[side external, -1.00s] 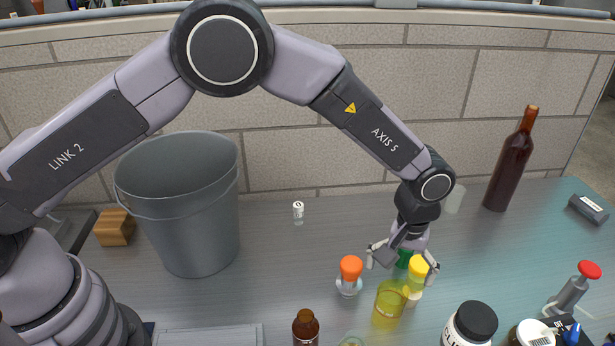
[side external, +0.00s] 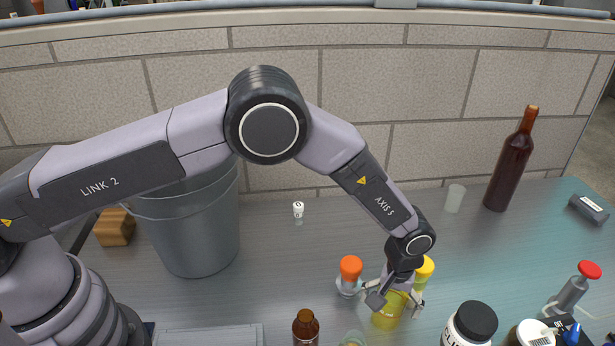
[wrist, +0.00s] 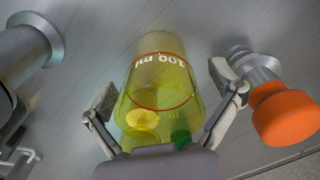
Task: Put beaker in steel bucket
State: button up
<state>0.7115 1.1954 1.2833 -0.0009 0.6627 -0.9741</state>
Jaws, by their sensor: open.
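The beaker (side external: 386,318) is a clear yellow vessel standing on the bench at the lower middle right in the side view. In the wrist view the beaker (wrist: 160,80) shows "100 ml" in white and a red ring. My gripper (side external: 394,303) is over the beaker, pointing down, with its jaws open. In the wrist view its two fingers (wrist: 166,103) stand on either side of the beaker; I cannot tell whether they touch it. The steel bucket (side external: 192,235) is a large grey pail at the left, partly hidden behind my arm.
An orange-capped vial (side external: 350,270) stands just left of my gripper, and a yellow-capped one (side external: 425,268) is close behind it. A brown bottle (side external: 306,328) and a black-lidded jar (side external: 470,326) stand in front. A tall wine bottle (side external: 510,165) is at the back right.

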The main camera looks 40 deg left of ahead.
jog(key=c, duration=1.2)
